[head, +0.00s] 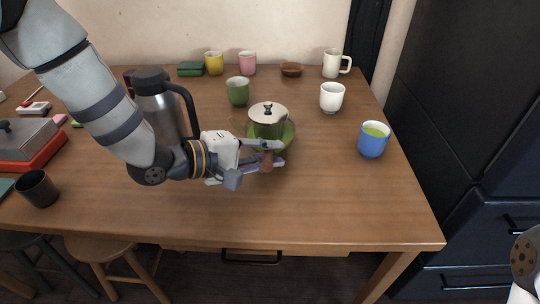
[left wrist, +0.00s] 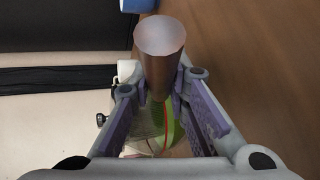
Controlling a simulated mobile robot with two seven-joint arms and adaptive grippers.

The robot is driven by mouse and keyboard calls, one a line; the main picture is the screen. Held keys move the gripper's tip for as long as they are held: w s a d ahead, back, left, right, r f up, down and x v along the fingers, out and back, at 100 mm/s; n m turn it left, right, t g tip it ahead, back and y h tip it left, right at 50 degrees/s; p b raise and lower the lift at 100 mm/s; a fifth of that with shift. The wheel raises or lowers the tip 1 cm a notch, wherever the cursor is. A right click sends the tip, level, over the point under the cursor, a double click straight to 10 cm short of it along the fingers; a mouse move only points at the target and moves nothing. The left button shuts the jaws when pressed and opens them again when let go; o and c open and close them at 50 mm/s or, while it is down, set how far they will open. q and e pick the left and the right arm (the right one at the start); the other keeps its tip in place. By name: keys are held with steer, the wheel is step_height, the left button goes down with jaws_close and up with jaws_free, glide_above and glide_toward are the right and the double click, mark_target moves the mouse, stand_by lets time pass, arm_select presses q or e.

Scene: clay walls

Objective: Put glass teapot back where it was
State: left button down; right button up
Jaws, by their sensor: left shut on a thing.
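The glass teapot (head: 285,133) is see-through, with green liquid inside and a steel lid with a dark knob. It is upright over the middle of the wooden table (head: 330,200); I cannot tell whether its base touches the wood. My left gripper (head: 270,156) is shut on its brown side handle at the teapot's near side. In the left wrist view the handle (left wrist: 160,55) stands between the fingers, with part of the green teapot (left wrist: 172,138) below. My right gripper is not in view; only a bit of my right arm shows at the lower right.
A steel flask (head: 158,105) stands left of the teapot, behind my left arm. A green cup (head: 237,92) stands behind, a white cup (head: 332,97) and a blue cup (head: 373,140) to the right. The front right of the table is clear.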

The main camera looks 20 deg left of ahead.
arm_select(q)
steer(key=shift+f, duration=0.4)
steer(key=c, duration=1.5)
jaws_free()
steer(key=shift+c, duration=0.2)
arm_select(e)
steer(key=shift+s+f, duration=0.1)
